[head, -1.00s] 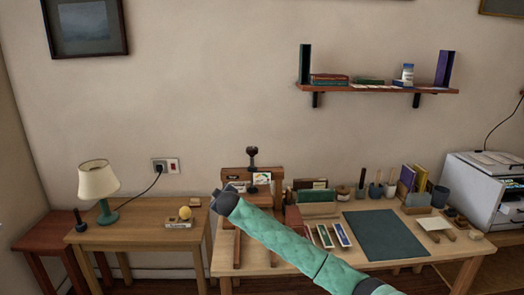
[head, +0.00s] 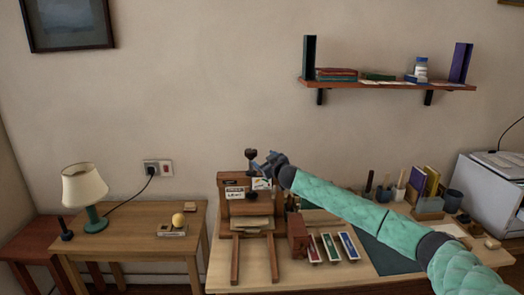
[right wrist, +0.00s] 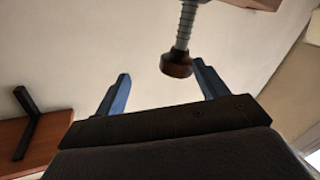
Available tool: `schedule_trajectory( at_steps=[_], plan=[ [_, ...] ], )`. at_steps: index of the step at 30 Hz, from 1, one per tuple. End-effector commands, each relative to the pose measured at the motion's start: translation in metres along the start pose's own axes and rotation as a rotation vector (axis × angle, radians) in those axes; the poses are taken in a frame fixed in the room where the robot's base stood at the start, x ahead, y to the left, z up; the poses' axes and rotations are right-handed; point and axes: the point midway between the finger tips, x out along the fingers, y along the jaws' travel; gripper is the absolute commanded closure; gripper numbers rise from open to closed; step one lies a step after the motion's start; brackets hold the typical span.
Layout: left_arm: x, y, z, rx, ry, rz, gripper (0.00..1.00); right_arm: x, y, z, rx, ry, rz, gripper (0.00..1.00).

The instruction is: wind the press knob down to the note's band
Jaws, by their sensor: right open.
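The wooden press (head: 251,208) stands on the desk, with its dark knob (head: 251,154) on top. In the right wrist view the brown knob (right wrist: 177,65) sits at the end of a grey ridged screw (right wrist: 186,24). My right gripper (head: 263,163) is open beside the knob, on its right. In the right wrist view the blue fingers (right wrist: 161,70) are spread and empty, with the knob close to the right finger. A card with coloured marks (head: 262,184) and a lettered card (head: 234,193) show on the press; any band is too small to read. My left gripper is out of view.
Several coloured strips (head: 330,246) and a reddish-brown block (head: 297,232) lie right of the press. My right arm crosses over the desk's dark mat (head: 395,261). A side table with a lamp (head: 86,192) stands left. A wall shelf (head: 385,86) hangs above right.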

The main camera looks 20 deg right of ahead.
Motion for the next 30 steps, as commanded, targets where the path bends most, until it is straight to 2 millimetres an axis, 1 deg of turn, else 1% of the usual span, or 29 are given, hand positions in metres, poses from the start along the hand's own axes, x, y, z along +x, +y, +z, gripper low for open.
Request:
schedule_trajectory(
  at_steps=[3,7,10,14,16,17,18,21,27,30],
  plan=[
    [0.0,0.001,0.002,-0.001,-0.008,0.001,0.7,0.0,-0.01,-0.01,0.142,0.053,-0.062,0.28],
    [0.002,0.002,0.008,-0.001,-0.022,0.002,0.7,-0.001,-0.018,-0.018,0.277,0.083,-0.113,0.28],
    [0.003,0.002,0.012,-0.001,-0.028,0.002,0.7,-0.002,-0.019,-0.019,0.337,0.085,-0.123,0.28],
    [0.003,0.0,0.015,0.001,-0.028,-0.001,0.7,0.002,-0.019,-0.02,0.364,0.083,-0.123,0.28],
    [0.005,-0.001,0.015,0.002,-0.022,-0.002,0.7,0.008,-0.02,-0.021,0.365,0.082,-0.123,0.28],
    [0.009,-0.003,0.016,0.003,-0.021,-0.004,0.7,0.011,-0.02,-0.021,0.365,0.082,-0.123,0.28],
    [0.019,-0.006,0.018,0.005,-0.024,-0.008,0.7,0.016,-0.02,-0.022,0.364,0.082,-0.123,0.28],
    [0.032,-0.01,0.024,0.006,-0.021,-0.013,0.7,0.03,-0.022,-0.025,0.363,0.082,-0.122,0.28],
    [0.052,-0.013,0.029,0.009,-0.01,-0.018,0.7,0.057,-0.025,-0.027,0.362,0.082,-0.121,0.28],
    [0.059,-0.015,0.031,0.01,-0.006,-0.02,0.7,0.066,-0.025,-0.026,0.362,0.082,-0.122,0.28]
  ],
)
